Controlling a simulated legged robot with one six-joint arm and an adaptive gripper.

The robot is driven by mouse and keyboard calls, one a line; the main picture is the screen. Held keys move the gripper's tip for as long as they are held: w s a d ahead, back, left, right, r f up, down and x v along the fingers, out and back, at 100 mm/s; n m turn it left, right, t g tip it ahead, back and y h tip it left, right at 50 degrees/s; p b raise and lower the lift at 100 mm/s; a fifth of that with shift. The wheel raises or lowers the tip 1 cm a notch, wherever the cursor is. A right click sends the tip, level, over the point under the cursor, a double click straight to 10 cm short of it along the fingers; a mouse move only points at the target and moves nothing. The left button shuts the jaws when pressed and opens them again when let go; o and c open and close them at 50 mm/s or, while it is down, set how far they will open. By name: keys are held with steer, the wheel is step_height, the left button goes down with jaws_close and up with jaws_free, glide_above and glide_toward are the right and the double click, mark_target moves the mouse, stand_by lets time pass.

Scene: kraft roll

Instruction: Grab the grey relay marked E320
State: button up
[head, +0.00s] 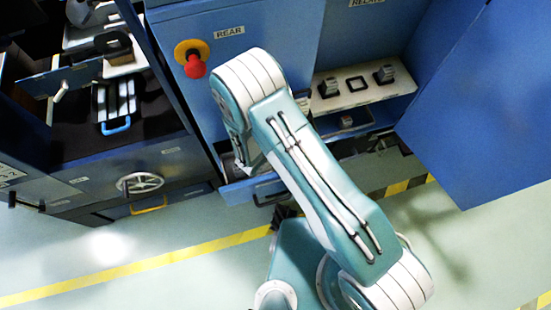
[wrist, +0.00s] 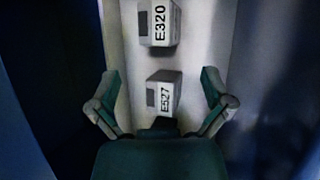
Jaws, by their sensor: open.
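The grey relay marked E320 (wrist: 158,24) is at the top of the wrist view, on a pale surface, its upper edge cut off by the frame. A second grey relay, marked E527 (wrist: 164,92), sits nearer to my gripper. My gripper (wrist: 160,78) is open and empty, with its two fingers on either side of E527 in the picture. E320 lies beyond the fingertips. I cannot tell whether the fingers touch anything.
Dark blue walls flank the pale surface in the wrist view. In the head view, an open cabinet shelf (head: 393,96) holds small dark-and-grey items. A blue drawer (head: 240,192) stands open below. A red knob (head: 195,67) juts from the cabinet front. An open blue door (head: 480,120) is at right.

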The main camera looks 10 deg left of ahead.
steer(key=shift+s, duration=0.1)
steer(key=shift+d, duration=0.15)
steer(key=x, duration=0.4)
steer(key=d+x, duration=0.1)
steer(key=x, duration=0.1)
steer(key=shift+w+r, duration=0.15)
steer(key=shift+w, duration=0.3)
steer(key=shift+w+f, duration=0.25)
steer(key=shift+f, duration=0.2)
steer(key=shift+d, duration=0.1)
steer(key=shift+d, duration=0.1)
